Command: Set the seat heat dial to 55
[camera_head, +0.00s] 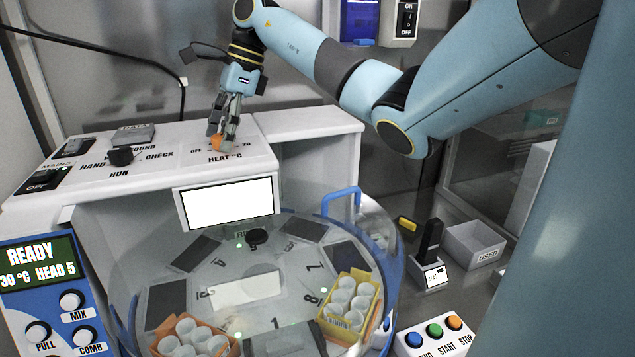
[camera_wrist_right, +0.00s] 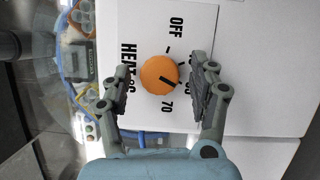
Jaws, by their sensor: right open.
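The orange heat dial (camera_head: 216,142) sits on the white console top, beside the words HEAT °C, with OFF and 70 at the ends of its scale. In the right wrist view the round dial (camera_wrist_right: 154,70) carries a dark pointer line aimed right and slightly down. The numbers between OFF and 70 are partly hidden by a finger. My right gripper (camera_head: 222,134) reaches down over the dial. In the wrist view its open fingers (camera_wrist_right: 164,80) stand on both sides of the dial, with gaps to it. My left gripper is out of view.
A black run knob (camera_head: 121,156) and a mains switch (camera_head: 43,181) are on the console's left. In front, a clear-walled round chamber (camera_head: 380,235) holds cup racks, with a white screen (camera_head: 228,203) behind. A USED bin (camera_head: 474,245) stands at right.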

